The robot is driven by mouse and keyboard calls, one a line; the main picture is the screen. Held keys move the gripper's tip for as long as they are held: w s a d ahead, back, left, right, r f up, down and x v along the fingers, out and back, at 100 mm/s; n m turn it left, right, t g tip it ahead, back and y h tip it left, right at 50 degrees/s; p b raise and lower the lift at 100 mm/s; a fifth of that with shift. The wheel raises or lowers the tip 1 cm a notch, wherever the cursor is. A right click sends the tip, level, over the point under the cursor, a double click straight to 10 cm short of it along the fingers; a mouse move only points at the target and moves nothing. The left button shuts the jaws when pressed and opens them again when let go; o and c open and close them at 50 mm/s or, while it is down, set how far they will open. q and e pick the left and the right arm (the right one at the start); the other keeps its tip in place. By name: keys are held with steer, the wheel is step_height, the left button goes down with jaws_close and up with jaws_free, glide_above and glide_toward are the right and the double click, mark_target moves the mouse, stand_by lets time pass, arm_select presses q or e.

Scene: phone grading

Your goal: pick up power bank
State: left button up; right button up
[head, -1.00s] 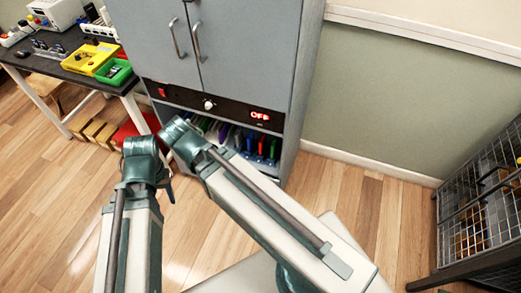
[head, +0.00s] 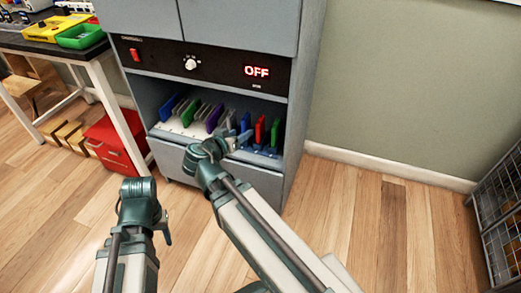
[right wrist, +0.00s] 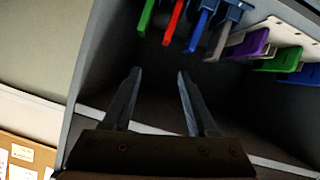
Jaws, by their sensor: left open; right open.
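Several thin coloured slabs stand in a row in the open bay of a grey cabinet; I cannot tell which is the power bank. In the head view a red slab (head: 260,130), a purple slab (head: 214,118) and a blue slab (head: 167,106) show. The right wrist view also shows the red slab (right wrist: 173,20) and a grey slab (right wrist: 218,40). My right gripper (head: 243,139) is in front of the bay; its two fingers (right wrist: 159,74) are apart and empty, short of the slabs. My left gripper (head: 165,232) is low at the left, away from the cabinet, its fingers mostly hidden.
The slabs stand on a white rack and a blue rack (head: 258,150). A panel (head: 220,66) reading OFF is above the bay, and the cabinet's side walls flank it. A workbench with a green tray (head: 80,37) and a red box (head: 115,140) are at left.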

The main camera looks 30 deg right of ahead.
steer(key=w+d+f+m+t+h+b, duration=0.2)
steer(key=f+b, duration=0.7)
steer(key=b, duration=0.6)
steer(key=shift+w+d+f+t+h+b, duration=0.35)
steer(key=shift+w+d+t, duration=0.4)
steer(key=shift+t, duration=0.35)
steer(key=shift+d, duration=0.1)
glide_toward(263, 116)
steer(key=w+f, duration=0.1)
steer(key=w, duration=0.1)
steer(key=shift+w+d, duration=0.15)
steer(key=shift+d, duration=0.6)
steer(key=x, duration=0.5)
steer(key=shift+d+r, duration=0.1)
steer(key=shift+d, duration=0.2)
jaws_close()
